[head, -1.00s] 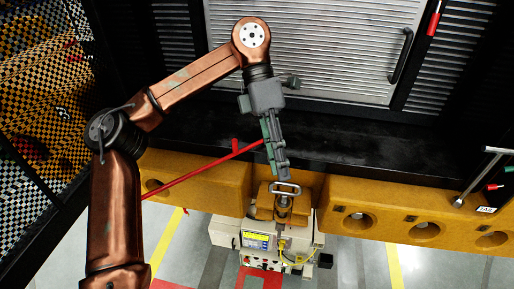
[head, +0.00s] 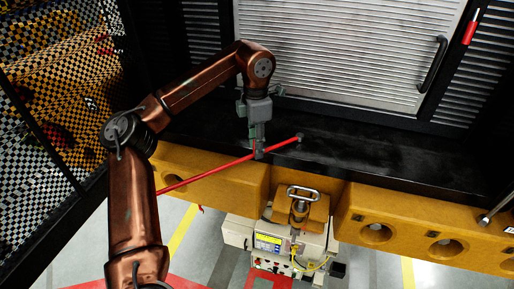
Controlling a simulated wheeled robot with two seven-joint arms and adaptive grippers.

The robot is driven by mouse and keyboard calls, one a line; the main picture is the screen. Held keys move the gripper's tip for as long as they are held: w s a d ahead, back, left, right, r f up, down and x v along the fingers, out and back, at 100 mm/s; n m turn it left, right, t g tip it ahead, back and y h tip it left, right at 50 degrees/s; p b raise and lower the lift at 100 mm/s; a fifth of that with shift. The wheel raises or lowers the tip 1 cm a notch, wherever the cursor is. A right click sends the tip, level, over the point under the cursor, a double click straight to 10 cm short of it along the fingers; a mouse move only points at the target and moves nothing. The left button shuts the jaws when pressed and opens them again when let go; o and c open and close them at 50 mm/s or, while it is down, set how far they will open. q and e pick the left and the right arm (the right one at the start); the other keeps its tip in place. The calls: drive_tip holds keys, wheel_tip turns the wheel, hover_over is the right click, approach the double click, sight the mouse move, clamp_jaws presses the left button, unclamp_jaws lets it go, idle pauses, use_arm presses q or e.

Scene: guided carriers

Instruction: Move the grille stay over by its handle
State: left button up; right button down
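The grille stay is a thin red rod (head: 210,173) lying at a slant in front of the black ledge. It runs from the lower left, beside my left arm, up to a small grey fitting (head: 301,137) at its right end. My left gripper (head: 259,152) points down at the rod, a little left of that end. Its fingertips overlap the rod where a short red handle tab shows in part. The fingers are seen nearly edge-on, so their gap and any grip on the handle cannot be told. My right gripper is not in view.
A black ledge (head: 400,160) runs below the slatted grille (head: 340,50), which has a black handle (head: 432,65). Yellow bumper blocks (head: 400,225) line the ledge. A pale machine (head: 272,240) with a chrome loop (head: 302,193) stands in the gap. Checkered mesh is at left.

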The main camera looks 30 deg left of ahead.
use_arm(q)
drive_tip(key=shift+d+f, duration=0.1)
drive_tip(key=shift+f, duration=0.5)
drive_tip(key=shift+c, duration=0.7)
clamp_jaws()
